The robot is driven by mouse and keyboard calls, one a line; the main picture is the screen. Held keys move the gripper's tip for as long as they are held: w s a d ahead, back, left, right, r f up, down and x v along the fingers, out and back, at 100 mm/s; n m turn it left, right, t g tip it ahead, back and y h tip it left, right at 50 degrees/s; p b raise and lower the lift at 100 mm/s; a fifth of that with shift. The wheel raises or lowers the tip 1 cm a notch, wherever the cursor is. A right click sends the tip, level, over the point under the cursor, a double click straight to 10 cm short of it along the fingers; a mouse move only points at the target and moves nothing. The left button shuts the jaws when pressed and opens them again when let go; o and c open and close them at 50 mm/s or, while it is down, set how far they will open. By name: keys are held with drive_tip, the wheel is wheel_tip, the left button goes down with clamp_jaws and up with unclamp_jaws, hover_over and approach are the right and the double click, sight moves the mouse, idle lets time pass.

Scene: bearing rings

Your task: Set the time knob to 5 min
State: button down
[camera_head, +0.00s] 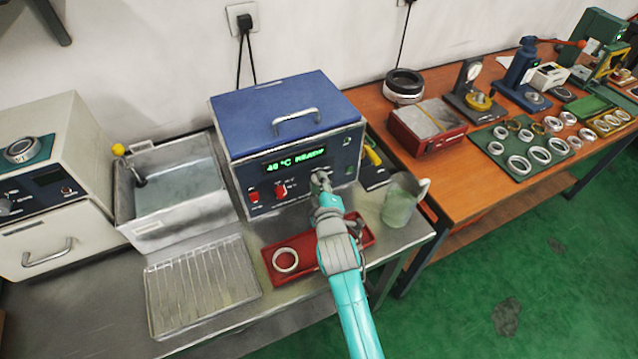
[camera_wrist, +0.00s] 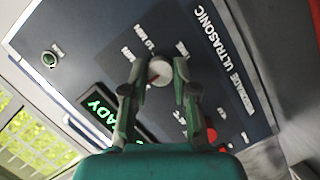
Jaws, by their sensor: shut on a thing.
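The blue and grey ultrasonic cleaner (camera_head: 240,120) stands on the metal bench, its green display (camera_head: 296,161) lit and apparently reading 40 °C READY. My gripper (camera_head: 318,177) is at the right part of the front panel and hides the knob in the head view. In the wrist view my gripper (camera_wrist: 162,67) has one finger on each side of the knob, shut on it. The exact setting cannot be read.
Red switches (camera_head: 253,196) sit left of my gripper on the panel. Below are a red tray (camera_head: 310,262) with a ring and a ribbed metal rack (camera_head: 200,285). A glass jug (camera_head: 400,203) stands close on the right. A metal basin (camera_head: 150,235) is at left.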

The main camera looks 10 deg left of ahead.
drive_tip(key=m+g+y, duration=0.1)
drive_tip(key=m, duration=0.1)
drive_tip(key=m+g+y, duration=0.1)
drive_tip(key=m, duration=0.2)
drive_tip(key=m+g+y, duration=0.1)
drive_tip(key=m, duration=0.2)
drive_tip(key=shift+w+d+r, duration=0.1)
drive_tip(key=shift+w+d, duration=0.05)
drive_tip(key=shift+d, duration=0.1)
idle(0.4)
drive_tip(key=shift+y, duration=0.3)
idle(0.3)
drive_tip(key=c, duration=0.9)
unclamp_jaws()
drive_tip(key=v, duration=1.2)
drive_tip(key=shift+r, duration=0.2)
